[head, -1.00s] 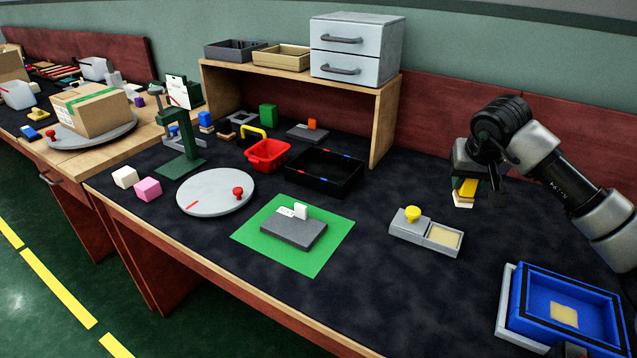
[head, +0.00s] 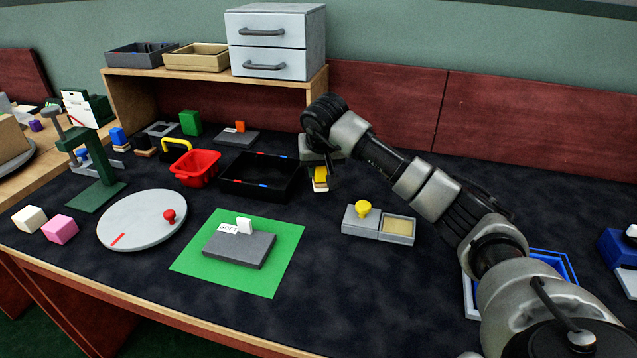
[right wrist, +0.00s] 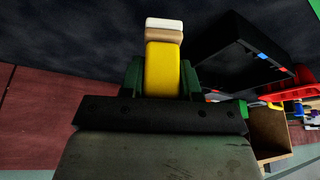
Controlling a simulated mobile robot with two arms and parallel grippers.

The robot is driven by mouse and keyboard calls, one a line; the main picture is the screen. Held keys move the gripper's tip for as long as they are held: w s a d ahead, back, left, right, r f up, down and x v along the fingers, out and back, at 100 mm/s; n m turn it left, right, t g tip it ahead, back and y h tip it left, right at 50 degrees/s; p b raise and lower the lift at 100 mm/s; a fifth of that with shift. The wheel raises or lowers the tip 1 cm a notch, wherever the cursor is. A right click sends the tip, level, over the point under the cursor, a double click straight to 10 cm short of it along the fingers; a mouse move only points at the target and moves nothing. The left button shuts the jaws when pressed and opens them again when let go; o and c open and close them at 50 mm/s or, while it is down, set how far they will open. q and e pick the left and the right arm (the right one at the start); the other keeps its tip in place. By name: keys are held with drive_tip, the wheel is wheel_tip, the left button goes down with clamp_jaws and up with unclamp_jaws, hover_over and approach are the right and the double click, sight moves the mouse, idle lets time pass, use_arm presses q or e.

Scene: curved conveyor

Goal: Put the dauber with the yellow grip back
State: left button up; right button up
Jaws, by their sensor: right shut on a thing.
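The dauber with the yellow grip (head: 320,174) is held in my right gripper (head: 320,168), just right of the black tray and above the dark mat. In the right wrist view the yellow grip (right wrist: 163,70) sits between the green fingers of the gripper, with a tan block and white pad at its far end. A black tray (head: 233,187) with red and blue marks on its rim stands on the mat; it also shows in the right wrist view (right wrist: 222,70). My left gripper is not in view.
A wooden shelf (head: 170,75) with grey drawers (head: 275,60) stands behind the tray. A red basket (head: 197,178) is left of it. A grey pad with a yellow knob (head: 363,208) lies in front right. A dark slab (head: 240,250) rests on a green sheet (head: 285,245).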

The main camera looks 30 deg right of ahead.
sight(319, 179)
drive_tip(key=shift+w+a+f, duration=0.1)
drive_tip(key=shift+w+f, duration=0.05)
drive_tip(key=shift+f, duration=0.15)
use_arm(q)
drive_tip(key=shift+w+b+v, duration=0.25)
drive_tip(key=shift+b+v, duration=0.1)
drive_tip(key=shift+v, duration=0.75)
use_arm(e)
drive_tip(key=shift+f, duration=1.75)
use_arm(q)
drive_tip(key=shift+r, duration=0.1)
use_arm(e)
drive_tip(key=shift+f, duration=0.2)
drive_tip(key=o, duration=0.9)
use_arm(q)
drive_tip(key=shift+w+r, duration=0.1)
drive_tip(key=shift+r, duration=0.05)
use_arm(e)
drive_tip(key=shift+r, duration=0.55)
use_arm(q)
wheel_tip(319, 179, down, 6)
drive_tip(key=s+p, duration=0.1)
drive_tip(key=shift+p, duration=0.35)
use_arm(e)
drive_tip(key=v, duration=1.1)
drive_tip(key=shift+s+a, duration=0.1)
drive_tip(key=shift+s, duration=0.2)
